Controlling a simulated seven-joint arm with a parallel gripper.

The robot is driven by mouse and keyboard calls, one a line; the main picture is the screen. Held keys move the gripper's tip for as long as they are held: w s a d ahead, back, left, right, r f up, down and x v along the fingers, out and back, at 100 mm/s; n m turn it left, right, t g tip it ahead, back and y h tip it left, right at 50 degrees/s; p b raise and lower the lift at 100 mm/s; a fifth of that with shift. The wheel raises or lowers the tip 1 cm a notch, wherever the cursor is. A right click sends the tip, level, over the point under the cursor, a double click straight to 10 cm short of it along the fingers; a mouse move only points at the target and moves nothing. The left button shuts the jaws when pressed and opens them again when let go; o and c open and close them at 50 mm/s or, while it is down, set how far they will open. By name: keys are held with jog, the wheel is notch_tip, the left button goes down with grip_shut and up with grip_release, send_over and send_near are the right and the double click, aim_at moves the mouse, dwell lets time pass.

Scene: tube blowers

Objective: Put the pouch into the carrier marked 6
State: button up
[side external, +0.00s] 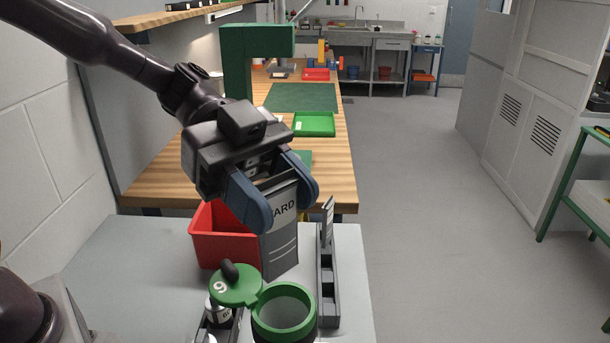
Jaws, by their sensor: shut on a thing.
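A red bin (222,237) stands just left of the packet. A dark slotted rack (328,290) on the right holds a thin grey upright piece (327,224). The grey tabletop (130,265) is clear at left.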

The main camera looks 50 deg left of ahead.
aim_at(279, 237)
jog(key=shift+f, duration=2.25)
jog(key=shift+f, duration=0.15)
jog(key=shift+f, duration=3.4)
jog(key=o, duration=1.1)
jog(key=v, duration=1.3)
